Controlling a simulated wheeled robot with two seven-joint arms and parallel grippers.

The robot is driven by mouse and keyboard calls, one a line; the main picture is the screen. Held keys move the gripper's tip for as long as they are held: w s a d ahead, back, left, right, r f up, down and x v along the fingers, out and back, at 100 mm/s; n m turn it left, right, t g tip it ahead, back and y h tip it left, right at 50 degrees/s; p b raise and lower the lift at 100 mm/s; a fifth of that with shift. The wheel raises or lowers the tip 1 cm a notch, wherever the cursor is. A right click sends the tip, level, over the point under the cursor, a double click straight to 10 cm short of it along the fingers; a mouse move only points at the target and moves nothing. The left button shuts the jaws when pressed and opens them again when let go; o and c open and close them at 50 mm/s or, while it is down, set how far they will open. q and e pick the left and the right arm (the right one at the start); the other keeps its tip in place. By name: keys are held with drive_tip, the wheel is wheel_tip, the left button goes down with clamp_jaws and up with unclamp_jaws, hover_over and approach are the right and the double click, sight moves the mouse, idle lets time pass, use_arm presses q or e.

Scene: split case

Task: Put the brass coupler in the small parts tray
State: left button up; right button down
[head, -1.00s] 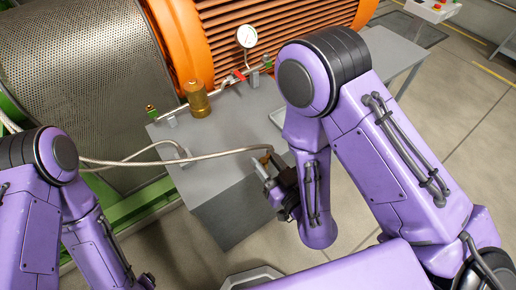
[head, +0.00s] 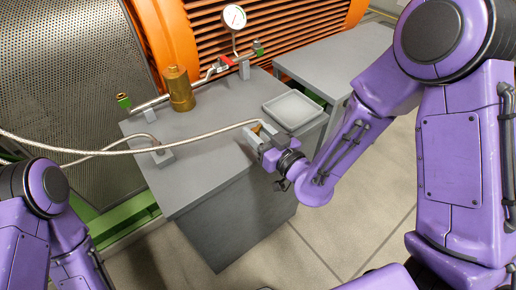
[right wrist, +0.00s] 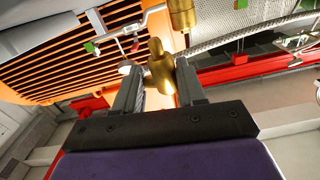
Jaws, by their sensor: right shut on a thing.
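The brass coupler (right wrist: 160,65) is between the two fingers of my right gripper (right wrist: 158,85) in the right wrist view. In the head view only a small part of the coupler (head: 256,128) shows, and the right gripper (head: 262,140) is shut on it above the grey bench's right part. The braided hose (head: 215,139) ends right by the coupler; I cannot tell whether they are joined. The small parts tray (head: 293,108), pale grey and shallow, lies empty on the bench's right end, just behind and right of this gripper. My left gripper is out of view.
On the grey bench (head: 190,185) stand a larger brass cylinder (head: 179,90) and a pipe with a pressure gauge (head: 234,17). A second hose (head: 110,155) runs to a bracket. Another grey table (head: 330,60) stands behind. Orange machinery fills the back.

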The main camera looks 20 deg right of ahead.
drive_tip(key=f, duration=0.1)
drive_tip(key=w+f, duration=0.1)
drive_tip(key=f, duration=0.2)
drive_tip(key=shift+w+d+f, duration=0.25)
drive_tip(key=shift+w+f, duration=0.1)
drive_tip(key=shift+f, duration=0.05)
drive_tip(key=shift+s+f+b, duration=0.1)
drive_tip(key=shift+f+b, duration=0.15)
drive_tip(key=shift+b, duration=0.3)
drive_tip(key=c, duration=0.7)
unclamp_jaws()
drive_tip(key=shift+r, duration=0.1)
drive_tip(key=shift+o, duration=0.2)
